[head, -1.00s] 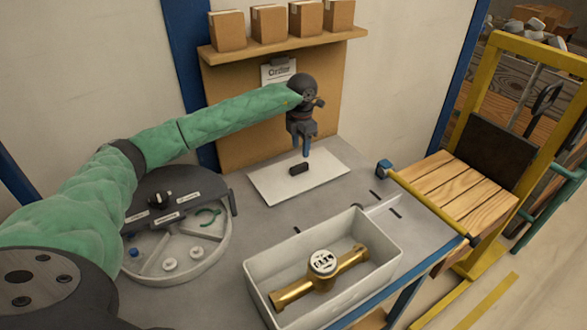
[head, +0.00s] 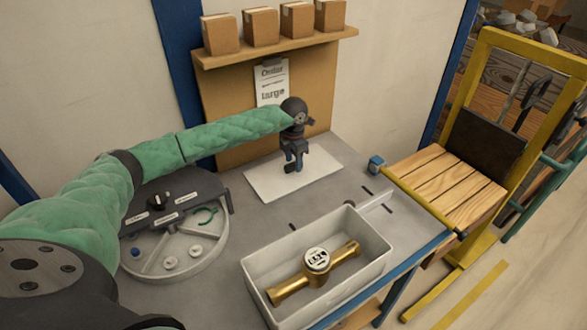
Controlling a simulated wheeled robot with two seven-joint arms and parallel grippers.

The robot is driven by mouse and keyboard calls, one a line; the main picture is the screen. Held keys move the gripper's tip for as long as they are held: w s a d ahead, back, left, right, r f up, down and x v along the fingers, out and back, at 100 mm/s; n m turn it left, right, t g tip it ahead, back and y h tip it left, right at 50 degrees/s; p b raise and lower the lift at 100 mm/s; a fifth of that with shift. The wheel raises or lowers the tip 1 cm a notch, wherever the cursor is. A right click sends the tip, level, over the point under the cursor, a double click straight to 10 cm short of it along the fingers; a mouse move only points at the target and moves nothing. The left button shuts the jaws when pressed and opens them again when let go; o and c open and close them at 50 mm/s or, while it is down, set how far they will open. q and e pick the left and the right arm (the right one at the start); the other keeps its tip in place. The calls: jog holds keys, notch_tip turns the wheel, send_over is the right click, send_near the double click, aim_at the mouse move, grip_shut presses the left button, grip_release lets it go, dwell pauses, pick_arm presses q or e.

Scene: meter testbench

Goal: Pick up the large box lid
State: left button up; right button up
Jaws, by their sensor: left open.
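A flat white panel, which looks like the large box lid (head: 322,172), lies on the grey bench, with a small black handle (head: 291,168) at its middle. My left gripper (head: 293,161) is open, pointing down right over the handle. Its fingers overlap the handle in this view, and I cannot tell whether they touch it. The open white box (head: 376,270) stands at the front of the bench and holds a brass meter (head: 316,263) with a round white dial. My right gripper does not show.
A round grey fixture (head: 180,262) with a dark top stands on the left of the bench. A shelf (head: 280,46) with several cartons and a clipboard (head: 271,82) are behind. A yellow-framed wooden cart (head: 445,182) stands at the right.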

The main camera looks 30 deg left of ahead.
pick_arm(q)
jog(key=shift+f, duration=0.25)
jog(key=c, duration=1)
jog(key=shift+r, duration=0.15)
